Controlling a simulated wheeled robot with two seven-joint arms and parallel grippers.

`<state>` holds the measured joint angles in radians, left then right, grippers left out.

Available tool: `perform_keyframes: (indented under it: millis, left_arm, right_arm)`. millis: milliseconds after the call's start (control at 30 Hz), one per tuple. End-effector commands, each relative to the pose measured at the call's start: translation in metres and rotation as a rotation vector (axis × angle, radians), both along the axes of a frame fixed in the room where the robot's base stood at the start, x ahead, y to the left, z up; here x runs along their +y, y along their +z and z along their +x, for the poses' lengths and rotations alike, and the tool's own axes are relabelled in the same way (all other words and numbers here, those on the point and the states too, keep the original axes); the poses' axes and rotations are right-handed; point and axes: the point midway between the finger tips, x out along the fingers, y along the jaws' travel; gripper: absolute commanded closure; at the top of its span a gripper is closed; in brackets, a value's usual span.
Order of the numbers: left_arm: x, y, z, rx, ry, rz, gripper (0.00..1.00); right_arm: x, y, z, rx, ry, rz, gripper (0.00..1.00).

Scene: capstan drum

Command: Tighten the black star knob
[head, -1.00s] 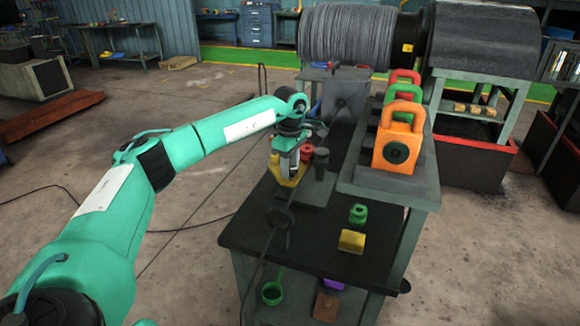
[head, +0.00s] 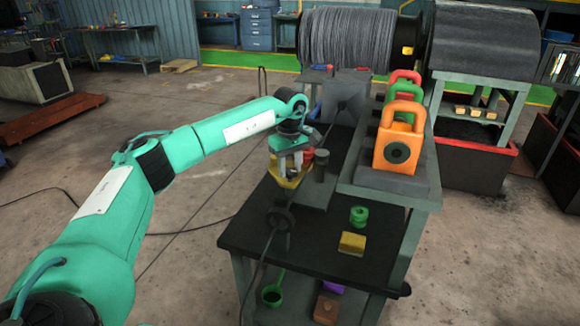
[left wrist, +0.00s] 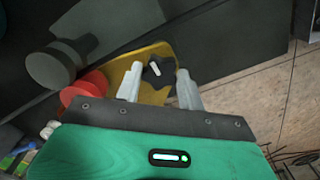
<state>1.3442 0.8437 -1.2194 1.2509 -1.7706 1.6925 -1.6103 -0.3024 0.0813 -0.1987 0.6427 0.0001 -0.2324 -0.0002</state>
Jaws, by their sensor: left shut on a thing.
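The black star knob (left wrist: 157,73) sits on a yellow plate (left wrist: 156,50) in the left wrist view, with a pale mark across its top. My left gripper (left wrist: 159,76) is shut on the knob, one grey finger on each side of it. In the head view my left gripper (head: 288,171) points down over the yellow plate (head: 287,183), and its fingers and hand hide the knob. My right gripper is not in view.
A red cylinder (left wrist: 84,88) stands close beside the left finger, with a dark post (left wrist: 55,65) behind it. Orange (head: 399,145), green and red padlock-shaped blocks stand on the raised shelf to the right. A handwheel (head: 279,219) is nearer on the dark tabletop.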

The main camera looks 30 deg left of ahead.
Motion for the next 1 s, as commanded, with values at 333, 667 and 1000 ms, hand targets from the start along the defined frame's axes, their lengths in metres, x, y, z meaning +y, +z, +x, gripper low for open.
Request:
perform_keyframes:
  millis: [333,667,1000]
  left_arm:
    - [0.0,0.001,0.0,-0.001,-0.002,0.001,0.45]
    - [0.0,0.001,0.0,0.0,0.0,0.001,0.39]
    - [-0.001,0.053,0.001,-0.007,0.0,0.0,0.39]
  right_arm:
    - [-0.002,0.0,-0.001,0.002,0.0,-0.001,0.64]
    - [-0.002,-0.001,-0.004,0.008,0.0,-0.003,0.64]
    - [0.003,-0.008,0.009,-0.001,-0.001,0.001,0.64]
